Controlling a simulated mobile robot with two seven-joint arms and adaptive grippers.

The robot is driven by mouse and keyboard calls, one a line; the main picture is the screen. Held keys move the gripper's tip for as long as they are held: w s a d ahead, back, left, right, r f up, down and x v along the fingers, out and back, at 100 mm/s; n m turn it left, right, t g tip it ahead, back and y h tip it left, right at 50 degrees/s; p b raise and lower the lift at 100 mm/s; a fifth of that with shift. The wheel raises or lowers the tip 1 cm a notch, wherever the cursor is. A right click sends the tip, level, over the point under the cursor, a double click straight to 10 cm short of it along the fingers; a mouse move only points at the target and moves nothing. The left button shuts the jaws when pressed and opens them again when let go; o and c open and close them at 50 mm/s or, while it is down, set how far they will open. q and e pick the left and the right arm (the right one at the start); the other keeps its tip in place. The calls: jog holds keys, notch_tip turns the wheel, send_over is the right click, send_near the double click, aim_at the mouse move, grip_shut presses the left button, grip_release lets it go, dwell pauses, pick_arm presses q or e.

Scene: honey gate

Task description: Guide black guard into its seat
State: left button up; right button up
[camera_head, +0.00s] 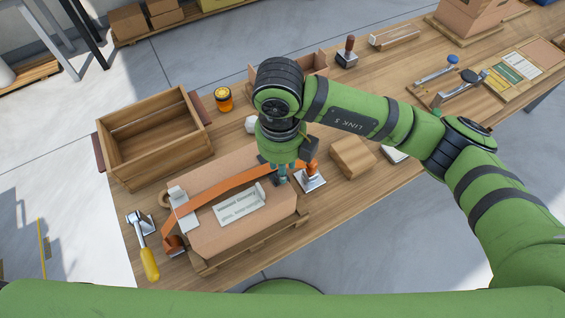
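A cardboard carton (218,237) with a white label lies on a wooden pallet (240,253) near the front of the bench. An orange strap (232,185) runs over its top. A pale corner guard (181,207) sits under the strap at the carton's left edge. My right gripper (283,176) points down at the carton's right end, close to the strap and an orange-handled metal piece (311,174). Its fingertips are small and partly hidden, so I cannot tell its opening. I cannot pick out a black guard for certain; dark parts show around the gripper. My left gripper is out of view.
An open wooden crate (156,150) stands behind the carton at left. A yellow-handled tool (148,262) lies at the bench's left edge. A honey jar (223,98) stands behind. A small cardboard box (352,157) and a stamp (347,52) are to the right.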

jog(key=shift+r, duration=0.3)
jog(key=o, duration=0.6)
jog(key=shift+c, duration=0.2)
jog(key=o, duration=0.4)
jog(key=o, duration=0.4)
jog(key=shift+o, duration=0.4)
